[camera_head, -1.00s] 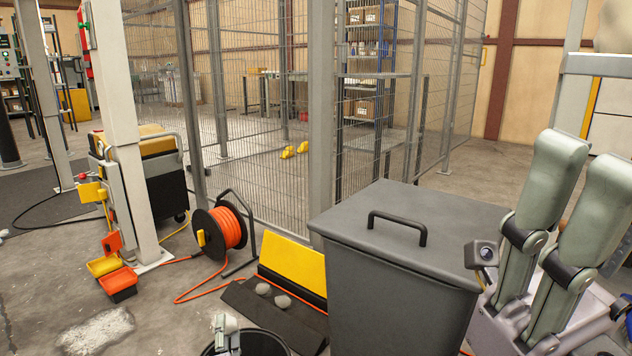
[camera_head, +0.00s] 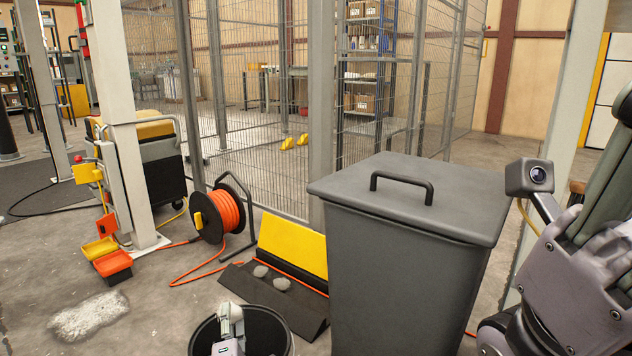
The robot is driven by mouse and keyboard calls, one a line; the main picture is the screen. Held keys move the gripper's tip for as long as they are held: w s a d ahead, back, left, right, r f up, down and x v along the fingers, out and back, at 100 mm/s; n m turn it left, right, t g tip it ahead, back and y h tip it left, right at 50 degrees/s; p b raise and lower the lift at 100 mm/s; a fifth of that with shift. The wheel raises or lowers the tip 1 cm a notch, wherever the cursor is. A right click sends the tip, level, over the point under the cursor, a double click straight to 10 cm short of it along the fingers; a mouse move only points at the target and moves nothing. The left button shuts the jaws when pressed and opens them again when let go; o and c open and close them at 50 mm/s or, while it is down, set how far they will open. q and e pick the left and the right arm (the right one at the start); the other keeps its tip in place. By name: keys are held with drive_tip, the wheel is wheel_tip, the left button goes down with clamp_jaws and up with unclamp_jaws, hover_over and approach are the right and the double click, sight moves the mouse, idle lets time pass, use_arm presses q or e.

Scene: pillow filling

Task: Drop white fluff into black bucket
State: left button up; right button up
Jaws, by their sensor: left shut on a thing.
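The black bucket (camera_head: 285,327) stands on the floor at the bottom edge, partly cut off by the frame. My left gripper (camera_head: 231,322) is over the bucket's open mouth, at its left part. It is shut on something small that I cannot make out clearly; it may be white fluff. Two small greyish-white lumps, one (camera_head: 260,271) behind the other (camera_head: 281,284), lie on the black ramp behind the bucket; I cannot tell if they are fluff. A rough whitish patch (camera_head: 88,316) is on the floor to the left. My right gripper is not in view.
A large grey lidded bin (camera_head: 405,270) stands right of the bucket. A black and yellow ramp (camera_head: 292,250) and an orange cable reel (camera_head: 219,214) are behind it. My right arm fills the right edge. The floor left of the bucket is mostly clear.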

use_arm(q)
drive_tip(key=o, duration=0.9)
wheel_tip(320, 180, up, 10)
drive_tip(key=shift+f, duration=0.1)
idle(0.4)
